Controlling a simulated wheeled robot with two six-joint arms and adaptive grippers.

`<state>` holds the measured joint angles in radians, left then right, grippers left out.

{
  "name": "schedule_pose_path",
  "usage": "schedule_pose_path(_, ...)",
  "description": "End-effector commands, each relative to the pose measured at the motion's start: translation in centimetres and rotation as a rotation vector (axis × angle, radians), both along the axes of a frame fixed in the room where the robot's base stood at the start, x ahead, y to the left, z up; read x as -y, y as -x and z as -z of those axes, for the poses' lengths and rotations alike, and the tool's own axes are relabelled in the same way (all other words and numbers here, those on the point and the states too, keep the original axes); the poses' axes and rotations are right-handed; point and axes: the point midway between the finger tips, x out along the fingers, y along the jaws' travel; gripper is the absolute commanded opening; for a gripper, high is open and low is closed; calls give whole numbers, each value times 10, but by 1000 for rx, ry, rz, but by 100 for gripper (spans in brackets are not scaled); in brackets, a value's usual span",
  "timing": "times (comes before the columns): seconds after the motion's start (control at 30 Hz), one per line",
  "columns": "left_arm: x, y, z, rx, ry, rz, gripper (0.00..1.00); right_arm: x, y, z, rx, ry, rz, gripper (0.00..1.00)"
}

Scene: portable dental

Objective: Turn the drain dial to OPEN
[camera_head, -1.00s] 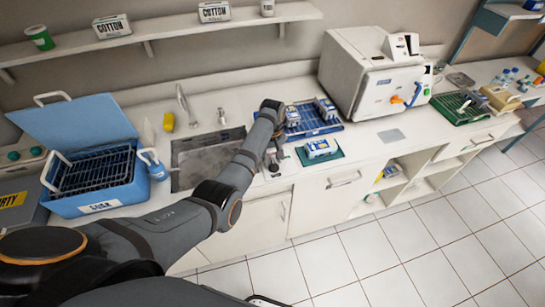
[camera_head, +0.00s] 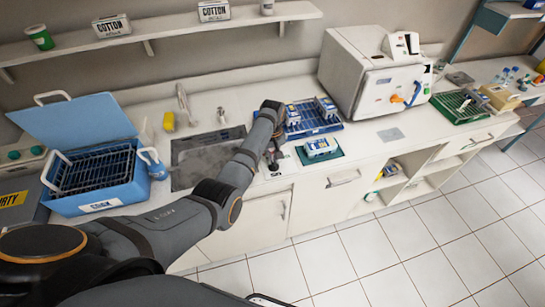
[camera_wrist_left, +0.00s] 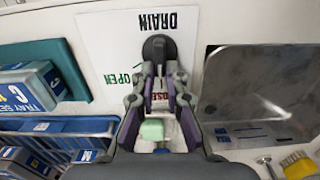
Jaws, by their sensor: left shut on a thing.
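The drain dial (camera_wrist_left: 160,47) is a dark round knob on a white plate (camera_wrist_left: 105,30) marked DRAIN in the left wrist view. Green OPEN lettering is left of the dial; red lettering is partly hidden behind the fingers. My left gripper (camera_wrist_left: 158,76) is shut on the dial's dark handle, with its fingertips close to the round part. The handle's exact angle is hard to tell between the fingers. In the head view my left gripper (camera_head: 273,160) points down at the counter right of the sink, and the dial is hidden there. My right gripper is not in view.
The metal sink (camera_head: 196,172) lies left of the gripper. A small boxed tray on a green mat (camera_head: 333,157) and a blue rack (camera_head: 325,126) are close on the right. A blue tub (camera_head: 85,205) stands farther left.

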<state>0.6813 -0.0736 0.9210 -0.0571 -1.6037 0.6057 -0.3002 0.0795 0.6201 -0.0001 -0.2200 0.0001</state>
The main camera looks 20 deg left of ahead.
Motion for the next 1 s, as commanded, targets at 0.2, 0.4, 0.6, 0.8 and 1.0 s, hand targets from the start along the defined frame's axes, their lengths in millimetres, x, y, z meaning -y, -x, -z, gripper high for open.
schedule_pose_path(0.2, 2, -1, -3, -1, 0, 118, 0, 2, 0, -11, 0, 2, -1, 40)
schedule_pose_path(0.4, 5, -2, -4, -1, 0, 293, 0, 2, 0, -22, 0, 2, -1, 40)
schedule_pose_path(0.6, 7, -3, -3, 0, 0, 485, 0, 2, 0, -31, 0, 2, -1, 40)
schedule_pose_path(0.8, 10, -3, -3, 1, 0, 666, 0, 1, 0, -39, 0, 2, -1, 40)
schedule_pose_path(1.0, 13, -3, -2, 2, -1, 821, 0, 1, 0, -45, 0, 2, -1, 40)
